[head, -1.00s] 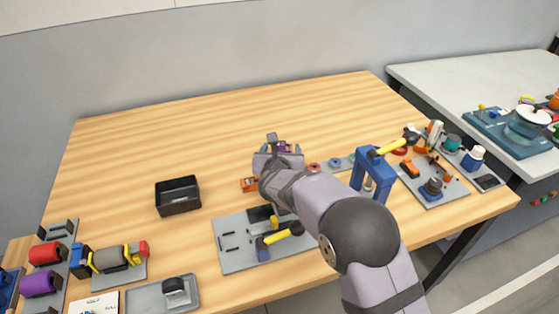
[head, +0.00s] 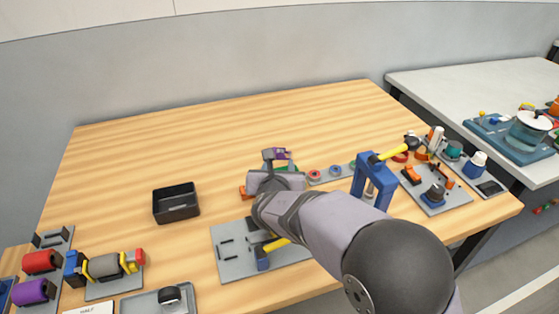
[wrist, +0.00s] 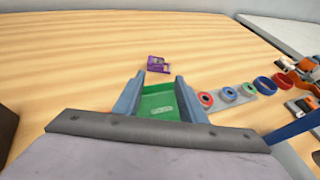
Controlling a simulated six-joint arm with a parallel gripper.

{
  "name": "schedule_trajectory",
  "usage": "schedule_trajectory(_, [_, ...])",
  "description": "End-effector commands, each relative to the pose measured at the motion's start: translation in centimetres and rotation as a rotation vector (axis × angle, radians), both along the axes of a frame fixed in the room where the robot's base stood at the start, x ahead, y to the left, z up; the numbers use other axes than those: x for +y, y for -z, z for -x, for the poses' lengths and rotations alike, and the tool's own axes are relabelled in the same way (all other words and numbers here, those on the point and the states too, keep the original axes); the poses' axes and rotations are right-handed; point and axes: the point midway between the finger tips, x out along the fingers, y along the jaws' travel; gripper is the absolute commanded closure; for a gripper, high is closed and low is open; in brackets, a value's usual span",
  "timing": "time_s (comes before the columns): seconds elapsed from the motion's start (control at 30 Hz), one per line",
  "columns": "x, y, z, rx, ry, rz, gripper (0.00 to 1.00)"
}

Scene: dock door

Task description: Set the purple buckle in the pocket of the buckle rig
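The purple buckle (head: 280,153) lies on the wooden table just beyond my gripper in the head view. In the wrist view the purple buckle (wrist: 158,64) lies ahead of the fingertips, apart from them. My gripper (wrist: 160,80) is open, its two fingers spread. A flat green piece (wrist: 160,102) shows between the fingers; I cannot tell that they touch it. A grey plate (head: 228,262) with a blue block and a yellow handle is under my arm and partly hidden. I cannot tell for certain which fixture is the buckle rig, and I see no pocket clearly.
A black open bin (head: 176,207) stands left of my arm. A blue frame (head: 374,180) with a yellow handle stands right of it. A strip of colored rings (head: 333,171) lies near the gripper.

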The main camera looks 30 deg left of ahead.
Motion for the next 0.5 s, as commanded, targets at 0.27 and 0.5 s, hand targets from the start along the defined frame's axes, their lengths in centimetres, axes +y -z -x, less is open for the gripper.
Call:
schedule_trajectory(0.27, [0.3, 0.1, -0.4, -0.001, 0.001, -0.001, 0.62])
schedule_trajectory(0.5, [2.3, 1.1, -3.5, 0.0, 0.003, -0.001, 0.62])
